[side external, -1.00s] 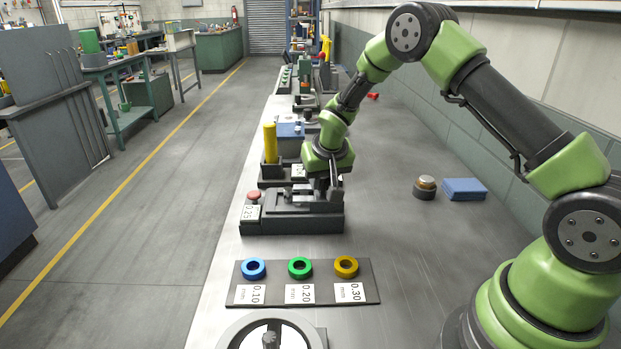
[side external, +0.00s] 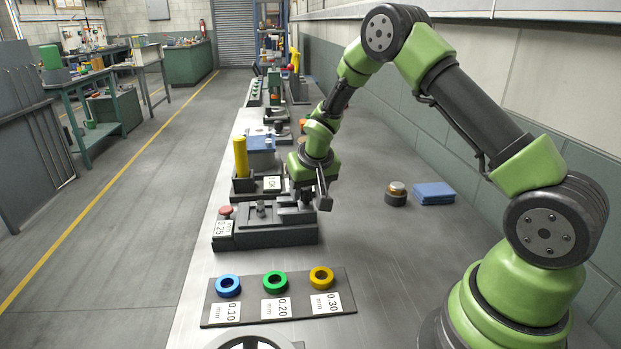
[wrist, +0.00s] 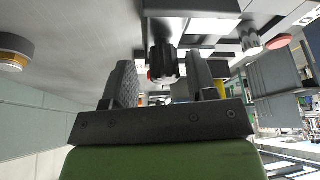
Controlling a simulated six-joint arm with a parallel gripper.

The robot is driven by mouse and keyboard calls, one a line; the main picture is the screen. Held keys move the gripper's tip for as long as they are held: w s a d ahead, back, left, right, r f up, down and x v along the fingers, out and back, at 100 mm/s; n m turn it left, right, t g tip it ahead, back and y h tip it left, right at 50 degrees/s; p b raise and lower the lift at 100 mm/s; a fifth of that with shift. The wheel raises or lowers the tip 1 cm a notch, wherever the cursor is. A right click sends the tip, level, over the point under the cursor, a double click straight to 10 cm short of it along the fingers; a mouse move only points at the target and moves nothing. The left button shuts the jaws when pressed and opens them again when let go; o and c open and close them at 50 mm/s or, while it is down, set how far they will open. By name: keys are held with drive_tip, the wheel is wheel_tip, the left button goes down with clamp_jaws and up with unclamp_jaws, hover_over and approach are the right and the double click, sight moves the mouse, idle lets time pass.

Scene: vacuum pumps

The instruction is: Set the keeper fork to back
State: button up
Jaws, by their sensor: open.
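The grey fixture (side external: 265,236) with a 0.25 card stands on the bench. A small upright knob (side external: 261,209) is on its top, and also shows in the wrist view (wrist: 250,41). My gripper (side external: 314,197) is tilted at the fixture's right end. In the wrist view my gripper (wrist: 162,82) is open, its two fingers apart. A dark ribbed knob (wrist: 163,62) shows between or just beyond them; I cannot tell whether they touch it. The keeper fork cannot be clearly made out; my gripper covers part of the fixture's right end.
A plate (side external: 340,304) with blue, green and yellow rings lies in front of the fixture. A red button (side external: 225,211) is at the fixture's left end. A yellow cylinder (side external: 241,157) stands behind. A round part (side external: 396,194) and blue block (side external: 433,193) lie right; bench between is clear.

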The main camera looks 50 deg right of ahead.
drive_tip(key=v, duration=0.9)
drive_tip(key=shift+r, duration=0.2)
drive_tip(key=shift+s+a+r, duration=0.1)
drive_tip(key=shift+s, duration=0.1)
drive_tip(key=s+a+r+t+y, duration=0.1)
drive_tip(key=s+a+r, duration=0.3)
drive_tip(key=s, duration=0.3)
drive_tip(key=s+a+r+n+t+y, duration=0.1)
drive_tip(key=s+a+r, duration=0.3)
drive_tip(key=s, duration=0.3)
drive_tip(key=s+a+r+n+t+y, duration=0.1)
drive_tip(key=s+a+r+y, duration=0.1)
drive_tip(key=s+a+r, duration=0.2)
drive_tip(key=s+r, duration=0.1)
drive_tip(key=s, duration=0.2)
drive_tip(key=shift+s+a+r, duration=0.2)
drive_tip(key=shift+s+a, duration=0.05)
drive_tip(key=shift+s, duration=0.05)
